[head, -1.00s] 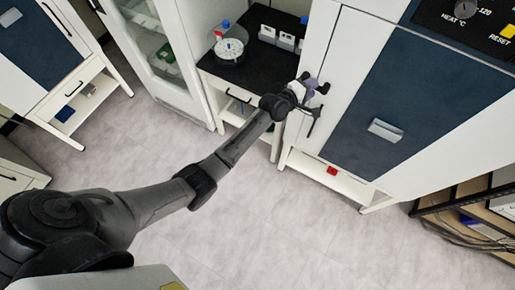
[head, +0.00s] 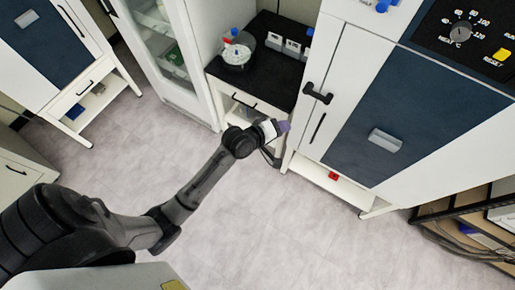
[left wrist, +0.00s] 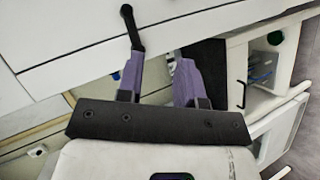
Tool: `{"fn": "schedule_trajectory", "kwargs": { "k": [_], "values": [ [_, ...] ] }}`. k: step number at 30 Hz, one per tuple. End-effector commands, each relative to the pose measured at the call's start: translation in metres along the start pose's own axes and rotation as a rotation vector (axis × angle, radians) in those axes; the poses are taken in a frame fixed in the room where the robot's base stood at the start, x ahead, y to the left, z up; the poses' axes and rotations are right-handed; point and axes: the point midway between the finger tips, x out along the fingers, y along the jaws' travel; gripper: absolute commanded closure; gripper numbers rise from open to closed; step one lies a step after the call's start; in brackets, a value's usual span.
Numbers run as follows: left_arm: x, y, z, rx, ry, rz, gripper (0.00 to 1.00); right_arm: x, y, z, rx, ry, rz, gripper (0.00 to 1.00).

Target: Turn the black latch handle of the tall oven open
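The tall oven (head: 345,70) is a white cabinet with a dark blue door panel (head: 400,105). Its black latch handle (head: 318,94) lies slanted across the seam at the door's left edge. In the left wrist view a black handle (left wrist: 132,28), apparently the latch, crosses a seam just beyond the fingers. My left gripper (head: 283,127) is below and left of the latch in the head view, apart from it. Its two purple fingers, seen in the left wrist view (left wrist: 168,80), are spread with nothing between them. My right gripper is not in view.
A dark bench top (head: 268,80) with a round clear-lidded device (head: 237,55) stands left of the oven. A thin black vertical bar (head: 317,128) sits below the latch. A control panel with knob (head: 462,32) is above the door. The grey floor (head: 250,220) is clear.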

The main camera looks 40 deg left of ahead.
Motion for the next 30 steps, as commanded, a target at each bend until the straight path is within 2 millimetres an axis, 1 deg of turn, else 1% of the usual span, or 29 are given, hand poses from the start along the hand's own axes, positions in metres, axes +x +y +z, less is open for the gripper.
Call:
{"fn": "schedule_trajectory", "kwargs": {
  "k": [1, 9, 15, 22, 30],
  "values": [
    [-0.01, 0.001, 0.005, 0.043, -0.015, -0.027, 0.66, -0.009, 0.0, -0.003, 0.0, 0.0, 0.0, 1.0],
    [-0.052, -0.01, 0.031, 0.279, -0.093, -0.165, 0.66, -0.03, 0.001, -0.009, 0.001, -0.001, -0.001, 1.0],
    [-0.08, -0.016, 0.044, 0.415, -0.149, -0.242, 0.66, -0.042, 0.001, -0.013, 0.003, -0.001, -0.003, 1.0],
    [-0.101, -0.02, 0.053, 0.512, -0.195, -0.298, 0.66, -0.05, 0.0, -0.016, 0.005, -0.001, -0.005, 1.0],
    [-0.109, -0.022, 0.057, 0.554, -0.215, -0.32, 0.66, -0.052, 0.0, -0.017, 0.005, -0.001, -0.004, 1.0]
  ]
}}
